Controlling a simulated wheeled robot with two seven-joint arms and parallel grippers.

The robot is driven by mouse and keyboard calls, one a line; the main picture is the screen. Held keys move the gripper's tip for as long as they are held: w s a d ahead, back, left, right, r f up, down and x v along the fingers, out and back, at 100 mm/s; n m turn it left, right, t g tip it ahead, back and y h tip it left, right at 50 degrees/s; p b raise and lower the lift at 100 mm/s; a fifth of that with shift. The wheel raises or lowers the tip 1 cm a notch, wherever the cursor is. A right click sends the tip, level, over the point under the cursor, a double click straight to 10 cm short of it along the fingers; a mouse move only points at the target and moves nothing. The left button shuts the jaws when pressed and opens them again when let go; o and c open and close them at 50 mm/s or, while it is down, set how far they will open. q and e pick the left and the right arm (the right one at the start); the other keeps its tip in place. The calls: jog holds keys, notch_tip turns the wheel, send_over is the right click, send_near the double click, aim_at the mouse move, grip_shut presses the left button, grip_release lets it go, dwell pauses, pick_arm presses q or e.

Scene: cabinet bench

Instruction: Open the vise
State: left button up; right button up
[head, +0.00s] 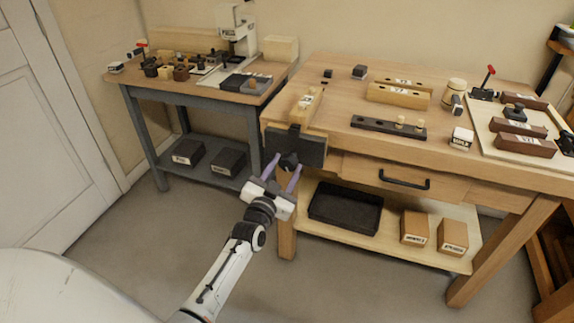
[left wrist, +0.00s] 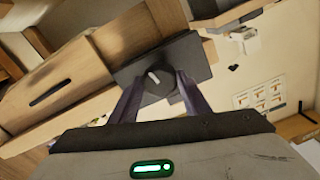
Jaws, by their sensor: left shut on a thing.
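The vise (head: 302,147) is mounted at the left front corner of the wooden bench. Its dark front jaw faces me, with a round dark knob (head: 289,162) at its middle. A light wooden block (head: 305,103) lies on the bench just behind the jaw. My left gripper (head: 285,170) has its purple fingers on either side of the knob, shut on it. In the left wrist view the knob (left wrist: 157,84) sits between the fingertips, with a light mark on its face, and the dark vise jaw (left wrist: 190,60) is behind it. My right gripper is not in view.
A drawer with a black handle (head: 404,180) is right of the vise. Below is a shelf with a black tray (head: 345,207) and boxes. A smaller grey workbench (head: 190,92) stands at the left. The floor between me and the benches is clear.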

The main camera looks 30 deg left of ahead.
pick_arm(q)
jog(key=shift+n, duration=0.9)
jog(key=n, duration=0.4)
jog(key=shift+s, duration=0.15)
jog(key=shift+n, duration=0.4)
jog(key=n, duration=0.3)
jog(key=shift+f, duration=0.1)
jog(key=n, duration=0.4)
jog(key=shift+s+b, duration=0.1)
jog(key=shift+b, duration=0.3)
jog(key=o, duration=0.9)
